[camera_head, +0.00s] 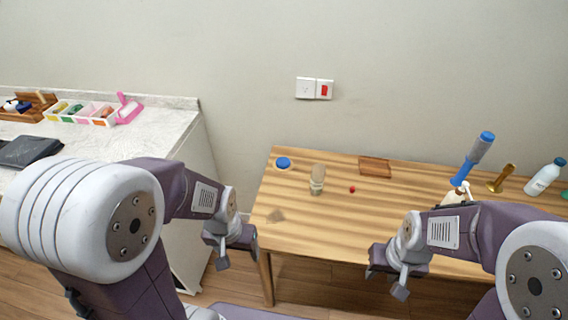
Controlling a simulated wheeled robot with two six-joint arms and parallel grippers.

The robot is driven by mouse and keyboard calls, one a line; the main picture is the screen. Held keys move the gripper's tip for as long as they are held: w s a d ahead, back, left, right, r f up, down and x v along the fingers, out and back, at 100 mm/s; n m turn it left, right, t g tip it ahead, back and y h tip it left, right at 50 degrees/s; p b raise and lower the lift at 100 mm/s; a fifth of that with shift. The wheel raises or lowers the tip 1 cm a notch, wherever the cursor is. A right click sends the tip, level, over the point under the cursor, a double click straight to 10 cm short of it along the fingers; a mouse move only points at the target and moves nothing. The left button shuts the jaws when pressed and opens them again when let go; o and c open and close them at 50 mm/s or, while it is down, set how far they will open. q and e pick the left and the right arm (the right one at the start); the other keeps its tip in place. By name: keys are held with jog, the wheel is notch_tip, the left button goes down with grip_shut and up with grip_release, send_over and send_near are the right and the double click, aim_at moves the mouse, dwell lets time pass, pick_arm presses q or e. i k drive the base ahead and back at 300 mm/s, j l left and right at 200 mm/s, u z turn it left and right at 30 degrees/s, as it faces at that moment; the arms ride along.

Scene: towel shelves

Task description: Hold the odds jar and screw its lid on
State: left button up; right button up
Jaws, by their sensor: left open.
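A small clear jar (317,182) with a beige upper part stands upright near the middle of the wooden table; its contents are too small to make out. A round blue lid-like disc (283,162) lies apart from it, to its left near the back edge. It may be the jar's lid. My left gripper (234,252) is open and empty at the table's left edge, well short of the jar. My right gripper (384,278) appears open and empty at the table's front edge, right of and nearer than the jar.
A tiny red object (352,189) and a flat brown wooden piece (375,165) lie right of the jar. A white counter (160,130) is at left. The table's front middle is clear.

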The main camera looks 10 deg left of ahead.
aim_at(318, 170)
jog(key=i+j+z, duration=0.15)
jog(key=j+z, duration=0.65)
jog(key=j, duration=0.15)
jog(key=j+z, duration=0.45)
jog(key=i+j, duration=0.05)
jog(key=j, duration=0.1)
